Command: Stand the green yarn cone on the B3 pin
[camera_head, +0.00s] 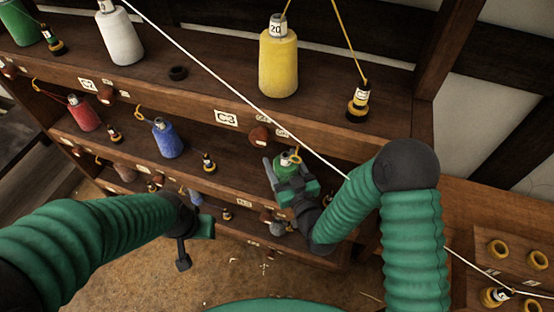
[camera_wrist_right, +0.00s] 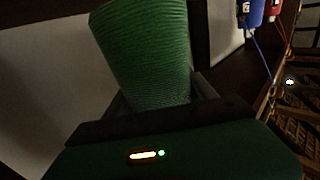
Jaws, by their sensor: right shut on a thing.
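The green yarn cone (camera_head: 285,162) is in the jaws of my right gripper (camera_head: 291,181), at the right part of the middle shelf. In the right wrist view the green yarn cone (camera_wrist_right: 146,55) fills the space between the fingers, its ridged windings showing. I cannot tell whether its base touches the shelf. The middle shelf's edge carries a small label (camera_head: 244,203), too small to read; no B3 pin shows clearly. My left gripper (camera_head: 190,245) hangs in front of the lower shelves, apart from the cones; its jaw opening is unclear.
A yellow cone (camera_head: 278,62) and a white cone (camera_head: 120,38) stand on the top shelf, whose edge bears a C3 label (camera_head: 226,118). Blue (camera_head: 167,139) and red (camera_head: 84,114) cones stand on the middle shelf. A white rope (camera_head: 235,103) crosses diagonally near my right gripper.

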